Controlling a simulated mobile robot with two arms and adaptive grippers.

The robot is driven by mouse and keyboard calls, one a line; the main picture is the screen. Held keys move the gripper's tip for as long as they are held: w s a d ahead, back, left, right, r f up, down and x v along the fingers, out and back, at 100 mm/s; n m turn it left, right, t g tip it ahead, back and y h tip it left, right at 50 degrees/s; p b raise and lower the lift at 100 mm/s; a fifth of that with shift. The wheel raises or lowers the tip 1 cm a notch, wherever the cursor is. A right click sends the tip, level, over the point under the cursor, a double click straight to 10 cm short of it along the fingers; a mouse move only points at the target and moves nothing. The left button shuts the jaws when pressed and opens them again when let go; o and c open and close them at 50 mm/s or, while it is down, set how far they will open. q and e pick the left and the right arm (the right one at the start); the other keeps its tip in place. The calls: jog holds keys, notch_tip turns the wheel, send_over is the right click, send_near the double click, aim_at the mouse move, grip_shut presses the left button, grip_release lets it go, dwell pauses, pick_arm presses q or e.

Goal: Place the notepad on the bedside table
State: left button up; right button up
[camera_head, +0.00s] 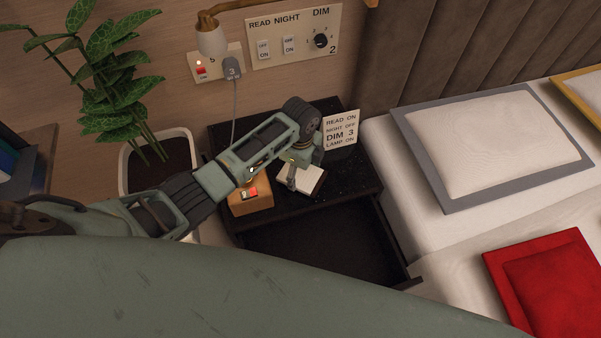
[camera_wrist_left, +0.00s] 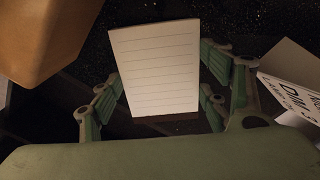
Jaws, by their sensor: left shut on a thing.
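The notepad (camera_wrist_left: 158,70) is white with ruled lines and sits between the green fingers of my left gripper (camera_wrist_left: 160,100) in the left wrist view. In the head view the notepad (camera_head: 304,178) shows at the tip of my left gripper (camera_head: 298,172), partly hidden by it. My left gripper is shut on the notepad. The notepad is over the dark top of the bedside table (camera_head: 352,175); I cannot tell whether it touches the surface. My right gripper is not in view.
A wooden block with a red switch (camera_head: 250,197) stands left of the notepad. A printed card (camera_head: 341,131) stands at the back right. The table's drawer (camera_head: 325,240) is open. A potted plant (camera_head: 155,160) is left, a bed (camera_head: 400,165) right.

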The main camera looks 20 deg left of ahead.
aim_at(301, 174)
pick_arm(q)
jog(key=shift+f, duration=0.85)
jog(key=shift+f, duration=0.2)
jog(key=o, duration=1.2)
jog(key=shift+r, duration=0.3)
notch_tip(301, 174, up, 12)
jog(key=p, duration=0.1)
jog(key=shift+f, duration=0.15)
